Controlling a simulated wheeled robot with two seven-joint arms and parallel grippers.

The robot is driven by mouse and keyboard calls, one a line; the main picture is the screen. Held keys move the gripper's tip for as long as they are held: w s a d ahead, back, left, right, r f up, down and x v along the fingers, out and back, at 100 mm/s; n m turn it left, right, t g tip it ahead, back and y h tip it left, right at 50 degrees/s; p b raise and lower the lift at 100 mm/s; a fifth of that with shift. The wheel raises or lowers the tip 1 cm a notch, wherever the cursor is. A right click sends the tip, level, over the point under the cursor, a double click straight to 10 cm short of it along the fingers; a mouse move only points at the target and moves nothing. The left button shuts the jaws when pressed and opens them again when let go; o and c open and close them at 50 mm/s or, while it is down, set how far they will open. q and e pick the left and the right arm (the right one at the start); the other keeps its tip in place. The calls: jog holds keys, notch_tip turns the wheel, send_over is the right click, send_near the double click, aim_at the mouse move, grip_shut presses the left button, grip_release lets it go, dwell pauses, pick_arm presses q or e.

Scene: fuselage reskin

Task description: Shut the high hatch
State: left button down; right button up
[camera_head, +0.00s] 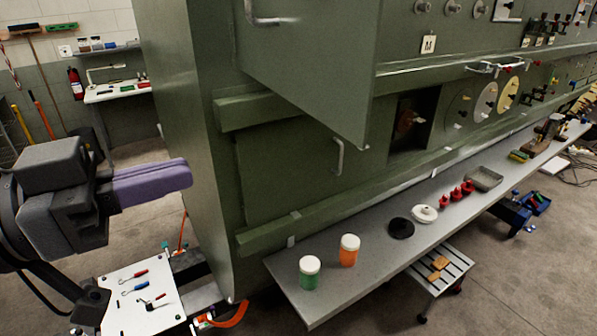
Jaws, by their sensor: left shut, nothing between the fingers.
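The high hatch (315,62) is a green door panel at the top of the green fuselage wall. It stands open, swung out from the wall, with its lower corner jutting toward me. A metal handle (268,14) shows near its top left; the upper part of the hatch is cut off by the picture edge. My left gripper (188,174) is at the left, with purple fingers shut and empty. It points right toward the fuselage's end face, left of and below the hatch, apart from it. My right gripper is not in view.
A lower hatch with a handle (338,157) sits flush below. A grey shelf (375,275) along the wall holds a green jar (309,274), an orange jar (348,252) and several small parts. A white tool board (143,308) lies below my left arm.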

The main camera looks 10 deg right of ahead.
aim_at(342, 130)
pick_arm(q)
jog(key=p+x, duration=0.6)
jog(key=x, duration=0.7)
jog(key=shift+w+d+r, duration=0.15)
jog(key=shift+r, duration=0.05)
jog(key=shift+w+d+f+p, duration=0.1)
jog(key=shift+d+f+p, duration=0.05)
jog(key=shift+d+p, duration=0.3)
jog(key=shift+w+d, duration=0.1)
